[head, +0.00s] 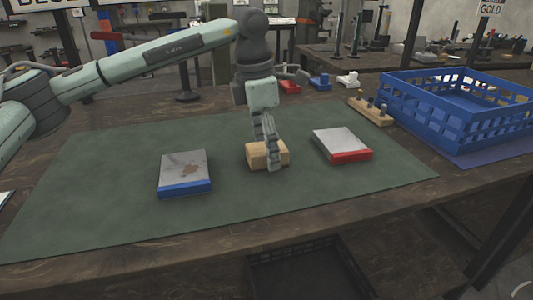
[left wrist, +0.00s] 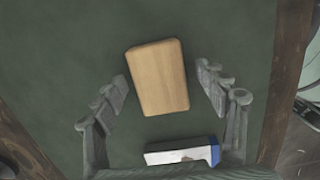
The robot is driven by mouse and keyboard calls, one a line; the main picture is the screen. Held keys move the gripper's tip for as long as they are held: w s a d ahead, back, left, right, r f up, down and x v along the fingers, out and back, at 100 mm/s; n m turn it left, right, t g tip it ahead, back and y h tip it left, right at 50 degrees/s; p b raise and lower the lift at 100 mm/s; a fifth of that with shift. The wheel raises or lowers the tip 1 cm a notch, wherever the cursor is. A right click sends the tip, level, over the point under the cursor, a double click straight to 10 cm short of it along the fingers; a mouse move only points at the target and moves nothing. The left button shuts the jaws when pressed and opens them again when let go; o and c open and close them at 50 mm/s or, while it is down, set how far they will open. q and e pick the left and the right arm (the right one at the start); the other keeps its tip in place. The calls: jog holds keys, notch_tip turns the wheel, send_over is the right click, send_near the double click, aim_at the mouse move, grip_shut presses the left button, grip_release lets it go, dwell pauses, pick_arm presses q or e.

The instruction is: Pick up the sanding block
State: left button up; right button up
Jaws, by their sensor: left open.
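The sanding block, a plain light-wood block (head: 256,157), lies on the green mat (head: 110,205) between two grey-topped pieces. It also shows in the left wrist view (left wrist: 158,77), slightly turned. My left gripper (head: 271,160) points down over the block, its fingers hiding part of it in the head view. In the left wrist view its open fingers (left wrist: 162,76) are on both sides of the block, with mat showing in each gap. No grip on the block shows. My right gripper is not in view.
A grey-topped piece with a blue edge (head: 185,172) lies left of the block and one with a red edge (head: 342,144) lies right. A blue crate (head: 455,118) stands at the right, near a small wooden peg rack (head: 370,111). The mat's front is clear.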

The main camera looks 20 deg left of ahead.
aim_at(264, 147)
pick_arm(q)
jog(key=shift+f, duration=0.1)
jog(key=shift+c, duration=0.5)
jog(key=c, duration=1.2)
jog(key=shift+r, duration=0.55)
jog(key=r, duration=0.3)
jog(key=shift+s+a+r, duration=0.2)
jog(key=shift+a+r, duration=0.1)
jog(key=shift+a, duration=0.1)
jog(key=shift+s+a+r+b, duration=0.15)
jog(key=shift+s+a+r, duration=0.85)
jog(key=shift+a, duration=0.5)
jog(key=shift+s+a+r+b, duration=0.2)
jog(key=shift+s+a+r, duration=0.85)
jog(key=shift+a, duration=0.45)
jog(key=shift+s+a+r+b, duration=0.15)
jog(key=shift+s+a+r, duration=0.7)
jog(key=shift+a+r, duration=0.5)
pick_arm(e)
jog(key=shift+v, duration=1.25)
pick_arm(q)
jog(key=shift+a+f, duration=0.15)
jog(key=shift+f, duration=0.05)
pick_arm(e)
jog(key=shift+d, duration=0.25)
